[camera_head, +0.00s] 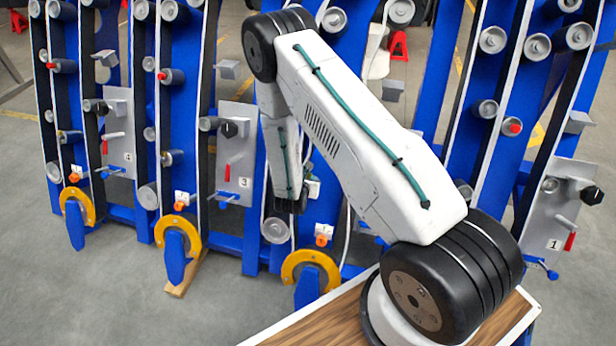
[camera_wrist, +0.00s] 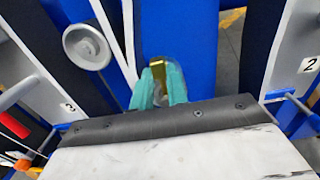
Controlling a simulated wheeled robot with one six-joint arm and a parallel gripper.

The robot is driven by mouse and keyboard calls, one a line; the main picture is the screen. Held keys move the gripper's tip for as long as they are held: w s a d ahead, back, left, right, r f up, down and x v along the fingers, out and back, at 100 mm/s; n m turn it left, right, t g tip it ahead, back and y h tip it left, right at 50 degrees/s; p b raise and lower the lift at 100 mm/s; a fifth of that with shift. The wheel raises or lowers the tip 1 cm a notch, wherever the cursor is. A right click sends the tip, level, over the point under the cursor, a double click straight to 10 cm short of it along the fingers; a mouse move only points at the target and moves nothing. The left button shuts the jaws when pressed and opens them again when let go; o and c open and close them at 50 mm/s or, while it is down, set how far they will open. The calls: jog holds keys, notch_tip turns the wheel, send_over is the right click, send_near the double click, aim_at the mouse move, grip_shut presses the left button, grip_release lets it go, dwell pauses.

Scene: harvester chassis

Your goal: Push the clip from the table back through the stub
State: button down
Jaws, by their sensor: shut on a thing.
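My gripper (camera_wrist: 158,88) shows in the wrist view as two teal fingers in front of a blue upright. The fingers are shut on a small gold-coloured piece, which looks like the clip (camera_wrist: 157,70). A pale grey part shows between the fingers below it; I cannot tell whether it is the stub or whether the clip touches it. A grey round stub (camera_wrist: 87,46) stands out to the left of the fingers, apart from them. In the head view my arm hides the gripper tips and the clip.
Blue uprights (camera_head: 235,130) with many grey stubs and white strips stand across the head view. Plates with handles, such as the one marked 3 (camera_head: 236,150), stick out between them. Yellow hooks (camera_head: 311,268) sit low in front. Grey floor (camera_head: 90,290) is free at the left.

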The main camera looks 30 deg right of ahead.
jog(key=shift+s+a+f, duration=0.25)
jog(key=shift+f, duration=0.35)
jog(key=shift+s+a+f, duration=0.2)
jog(key=shift+a+f, duration=0.05)
jog(key=shift+f, duration=0.3)
jog(key=c, duration=1.3)
grip_release()
jog(key=v, duration=0.7)
jog(key=shift+s+a+r, duration=0.2)
jog(key=shift+s, duration=0.05)
